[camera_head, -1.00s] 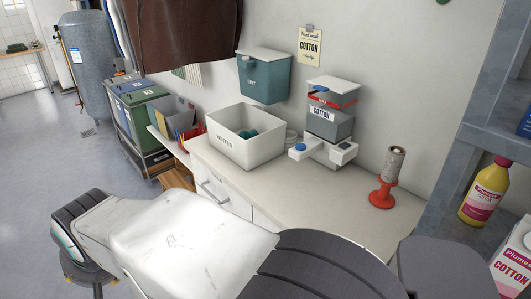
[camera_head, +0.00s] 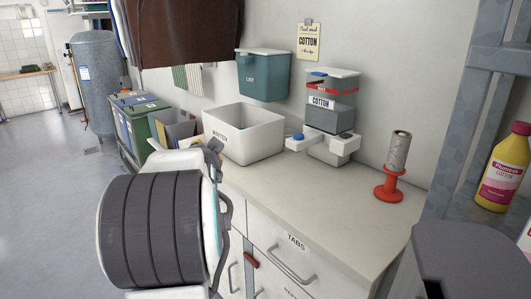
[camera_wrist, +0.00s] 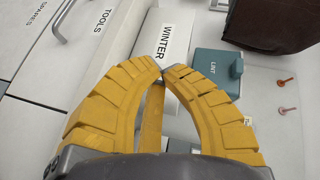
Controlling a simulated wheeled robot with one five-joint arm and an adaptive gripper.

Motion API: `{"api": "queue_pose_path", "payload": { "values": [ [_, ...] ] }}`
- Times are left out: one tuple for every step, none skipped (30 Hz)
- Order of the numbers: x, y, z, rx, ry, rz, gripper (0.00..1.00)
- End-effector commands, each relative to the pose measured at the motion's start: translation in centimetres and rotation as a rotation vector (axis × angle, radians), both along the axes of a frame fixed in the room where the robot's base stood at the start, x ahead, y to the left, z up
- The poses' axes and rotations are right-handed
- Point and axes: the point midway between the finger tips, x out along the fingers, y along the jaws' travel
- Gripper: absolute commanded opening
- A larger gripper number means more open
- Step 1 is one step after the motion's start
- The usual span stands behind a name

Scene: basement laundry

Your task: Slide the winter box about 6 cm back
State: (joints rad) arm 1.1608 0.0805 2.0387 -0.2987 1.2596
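The winter box is an open white box (camera_head: 258,143) on the white counter (camera_head: 310,198), against the wall side. Its "WINTER" label faces left in the head view, and the label on its white wall also shows in the wrist view (camera_wrist: 176,42). My gripper (camera_wrist: 160,68) has yellow ribbed fingers whose tips come together, with nothing seen held between them. The tips point at the labelled side of the box, close below the label in the wrist view. In the head view my arm hides most of the gripper, so I cannot tell whether it touches the box.
A grey-and-white dispenser labelled "COTTON" (camera_head: 330,118) stands right of the box. A teal "LINT" bin (camera_head: 263,77) hangs on the wall behind. A red spool holder (camera_head: 389,184) stands farther right. Sorting bins (camera_head: 133,113) stand left. The counter's front middle is clear.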

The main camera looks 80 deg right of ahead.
Motion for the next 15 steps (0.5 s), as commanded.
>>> {"api": "queue_pose_path", "payload": {
  "values": [
    [-2.7, -2.4, -1.4, -0.019, -0.065, -0.075, 0.00],
    [-3.9, -3.5, -1.4, -0.034, -0.105, -0.110, 0.00],
    [-5.6, -4.7, -1.5, -0.051, -0.150, -0.151, 0.00],
    [-6.7, -5.5, -1.5, -0.065, -0.182, -0.178, 0.00],
    [-7.8, -6.2, -1.5, -0.079, -0.212, -0.201, 0.00],
    [-9.1, -7.0, -1.5, -0.094, -0.246, -0.230, 0.00],
    [-10.0, -7.5, -1.5, -0.105, -0.268, -0.247, 0.00],
    [-10.7, -7.9, -1.5, -0.117, -0.288, -0.262, 0.00],
    [-11.6, -8.3, -1.5, -0.128, -0.311, -0.279, 0.00],
    [-12.2, -8.6, -1.5, -0.134, -0.324, -0.290, 0.00],
    [-12.6, -8.8, -1.5, -0.141, -0.336, -0.298, 0.00],
    [-13.1, -9.1, -1.4, -0.149, -0.349, -0.306, 0.00],
    [-13.3, -9.3, -1.4, -0.152, -0.356, -0.310, 0.00],
    [-13.5, -9.5, -1.3, -0.156, -0.361, -0.314, 0.00],
    [-13.7, -9.7, -1.3, -0.158, -0.365, -0.317, 0.00]
  ]
}}
